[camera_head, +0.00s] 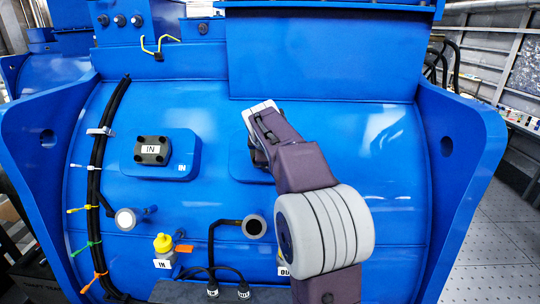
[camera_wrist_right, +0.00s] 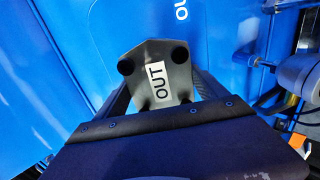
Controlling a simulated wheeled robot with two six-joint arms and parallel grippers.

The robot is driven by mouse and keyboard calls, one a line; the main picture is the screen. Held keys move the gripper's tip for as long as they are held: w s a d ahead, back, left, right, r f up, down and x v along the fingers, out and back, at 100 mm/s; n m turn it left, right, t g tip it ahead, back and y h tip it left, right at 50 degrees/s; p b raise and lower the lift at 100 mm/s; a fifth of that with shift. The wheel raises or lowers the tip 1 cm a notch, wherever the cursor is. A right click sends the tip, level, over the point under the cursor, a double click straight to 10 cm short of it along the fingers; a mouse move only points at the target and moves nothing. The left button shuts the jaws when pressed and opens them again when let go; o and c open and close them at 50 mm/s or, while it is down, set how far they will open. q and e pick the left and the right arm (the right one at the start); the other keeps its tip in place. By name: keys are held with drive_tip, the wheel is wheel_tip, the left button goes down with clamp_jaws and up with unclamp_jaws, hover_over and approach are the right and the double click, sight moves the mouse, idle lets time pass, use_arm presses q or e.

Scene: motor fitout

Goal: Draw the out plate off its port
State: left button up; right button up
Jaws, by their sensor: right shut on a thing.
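The out plate (camera_wrist_right: 142,70) is a dark grey plate with round dark corner spots and a white OUT label, seen in the right wrist view. My right gripper (camera_wrist_right: 162,90) is shut on it, one finger along each side. In the head view my right gripper (camera_head: 262,125) is over the right-hand blue pad (camera_head: 238,168) and mostly hides the plate and its port. I cannot tell whether the plate still touches the port. My left gripper is not in view.
The IN plate (camera_head: 151,150) sits on the left blue pad. Below are a yellow-capped fitting (camera_head: 163,243), a round grey-rimmed port (camera_head: 255,227) and black cables (camera_head: 222,272). A black cable bundle (camera_head: 95,180) with coloured ties runs down the left. Blue side flanges (camera_head: 465,150) stand out at both sides.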

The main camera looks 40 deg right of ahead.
drive_tip(key=shift+r, duration=0.4)
drive_tip(key=shift+p+v, duration=0.55)
drive_tip(key=shift+v, duration=1.7)
drive_tip(key=shift+f, duration=0.15)
